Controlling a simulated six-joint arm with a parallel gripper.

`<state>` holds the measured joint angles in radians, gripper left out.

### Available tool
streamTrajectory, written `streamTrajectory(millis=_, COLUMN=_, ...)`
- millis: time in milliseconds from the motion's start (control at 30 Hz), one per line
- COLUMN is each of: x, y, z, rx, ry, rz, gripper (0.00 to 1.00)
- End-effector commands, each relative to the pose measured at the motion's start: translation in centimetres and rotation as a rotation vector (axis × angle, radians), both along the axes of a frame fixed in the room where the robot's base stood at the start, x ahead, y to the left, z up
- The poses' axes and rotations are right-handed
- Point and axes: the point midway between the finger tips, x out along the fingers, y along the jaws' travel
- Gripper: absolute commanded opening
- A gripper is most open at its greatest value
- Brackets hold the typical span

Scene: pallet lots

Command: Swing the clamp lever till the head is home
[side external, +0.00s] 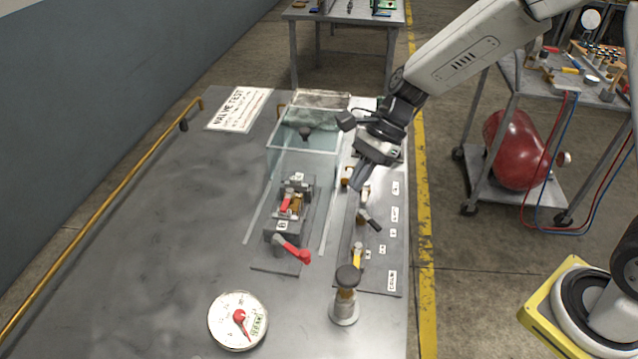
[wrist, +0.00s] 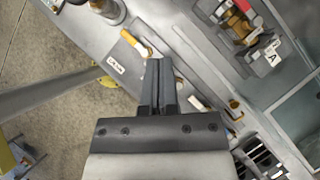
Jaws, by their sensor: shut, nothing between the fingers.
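A fixture behind a clear screen carries a block marked B with a red-handled lever (side external: 293,250) and, behind it, a smaller red lever (side external: 287,202) near the mark A, also seen in the wrist view (wrist: 243,7). I cannot tell which is the clamp lever or whether a head is seated. My gripper (side external: 356,187) is shut and empty, pointing down over the labelled strip right of the fixture. In the wrist view its fingertips (wrist: 158,66) lie over that strip, apart from the red levers. A black-handled lever (side external: 371,219) stands just in front of the fingers.
The strip also bears a yellow lever (side external: 357,256) and an orange handle (side external: 346,182). A black-topped knob post (side external: 346,300) and a round dial (side external: 238,321) stand near the front. The table's left side is bare.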

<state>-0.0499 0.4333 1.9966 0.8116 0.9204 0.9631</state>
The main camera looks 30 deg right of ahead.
Motion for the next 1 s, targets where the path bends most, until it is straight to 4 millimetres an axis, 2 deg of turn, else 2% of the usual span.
streamTrajectory(millis=367, x=-0.2, y=1.4, z=-2.1, rx=-0.003, ry=0.002, rz=0.003, gripper=0.00)
streamTrajectory(millis=900, x=-0.6, y=5.9, z=-8.4, rx=-0.003, ry=0.002, rz=0.002, gripper=0.00)
streamTrajectory(millis=1000, x=-0.7, y=7.2, z=-8.8, rx=-0.004, ry=0.000, rz=0.004, gripper=0.00)
